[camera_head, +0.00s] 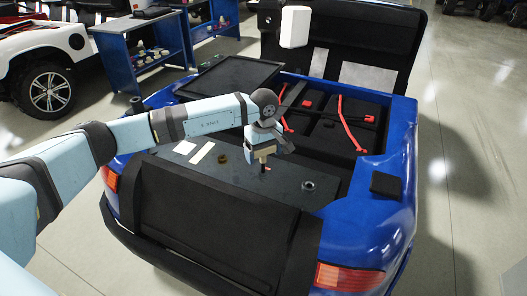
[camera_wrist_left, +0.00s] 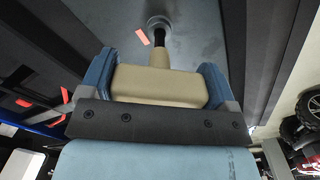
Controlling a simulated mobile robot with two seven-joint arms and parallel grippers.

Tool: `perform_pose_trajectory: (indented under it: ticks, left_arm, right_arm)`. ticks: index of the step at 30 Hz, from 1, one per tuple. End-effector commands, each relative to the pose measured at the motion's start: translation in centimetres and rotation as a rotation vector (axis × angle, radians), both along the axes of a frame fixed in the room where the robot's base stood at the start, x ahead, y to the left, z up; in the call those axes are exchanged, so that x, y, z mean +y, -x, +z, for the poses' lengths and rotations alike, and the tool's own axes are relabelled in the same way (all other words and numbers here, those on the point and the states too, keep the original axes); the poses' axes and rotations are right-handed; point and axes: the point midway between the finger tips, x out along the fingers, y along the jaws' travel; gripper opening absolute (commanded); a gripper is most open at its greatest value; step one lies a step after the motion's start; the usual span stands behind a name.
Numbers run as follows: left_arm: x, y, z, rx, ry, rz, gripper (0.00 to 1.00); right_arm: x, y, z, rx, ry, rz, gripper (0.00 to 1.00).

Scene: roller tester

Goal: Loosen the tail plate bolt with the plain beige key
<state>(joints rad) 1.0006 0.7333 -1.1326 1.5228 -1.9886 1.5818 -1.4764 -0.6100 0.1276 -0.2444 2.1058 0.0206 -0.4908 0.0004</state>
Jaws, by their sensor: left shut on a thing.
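My left gripper (camera_head: 262,150) is over the dark grey tail plate (camera_head: 245,182) at the back of the blue car. It is shut on the plain beige key (camera_wrist_left: 155,87), whose block fills the space between the blue fingers in the left wrist view. The key's beige neck and dark shaft (camera_wrist_left: 159,45) run away from the fingers to a round grey collar (camera_wrist_left: 158,22) on the plate. The shaft's tip overlaps the collar; the bolt itself is hidden, so I cannot tell how they engage. My right gripper is not in view.
A brass-coloured ring (camera_head: 222,158), a dark ring (camera_head: 307,187) and white labels (camera_head: 202,153) are on the plate. A small red tag (camera_wrist_left: 142,37) is beside the shaft. Red straps (camera_head: 350,125) cross the black bay beyond. A black pad (camera_head: 386,184) is on the right blue edge.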

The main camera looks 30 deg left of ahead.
Motion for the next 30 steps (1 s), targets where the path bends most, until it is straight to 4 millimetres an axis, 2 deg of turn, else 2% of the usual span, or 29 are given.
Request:
perform_pose_trajectory:
  ticks: [6,26,30]
  left_arm:
    - [-0.01,-0.02,-0.75,-0.001,0.001,0.0,0.26]
    - [-0.02,-0.02,-0.78,-0.001,0.001,0.001,0.26]
    - [-0.03,-0.01,-0.71,0.0,0.0,0.102,0.26]
  right_arm:
    - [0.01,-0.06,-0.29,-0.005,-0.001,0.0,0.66]
    - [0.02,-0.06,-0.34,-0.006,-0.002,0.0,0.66]
    - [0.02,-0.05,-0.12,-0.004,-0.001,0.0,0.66]
